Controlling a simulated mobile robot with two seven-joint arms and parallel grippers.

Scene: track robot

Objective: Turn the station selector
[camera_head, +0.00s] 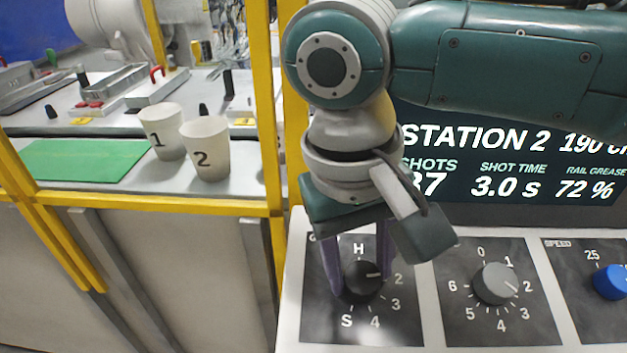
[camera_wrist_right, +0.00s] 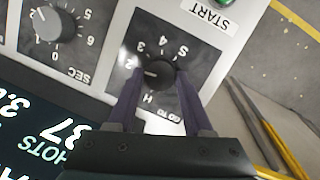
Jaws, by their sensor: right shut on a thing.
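The station selector is a black round knob (camera_head: 362,281) on a dark "GO TO" plate, marked H, 2, 3, 4 and S around it. Its white pointer line points toward 2. In the right wrist view the knob (camera_wrist_right: 157,74) sits between the fingertips, its line also toward 2. My right gripper (camera_head: 361,284) reaches down from above, its two purple fingers shut on the knob's sides; it also shows in the right wrist view (camera_wrist_right: 160,82). The fingers hide part of the dial marks. My left gripper is not in view.
A grey SEC knob (camera_head: 494,284) and a blue SPEED knob (camera_head: 612,282) stand to the right on the panel. A screen (camera_head: 520,165) behind reads STATION 2. Cups 1 (camera_head: 163,131) and 2 (camera_head: 206,149) stand by a green mat (camera_head: 85,160) beyond the yellow frame.

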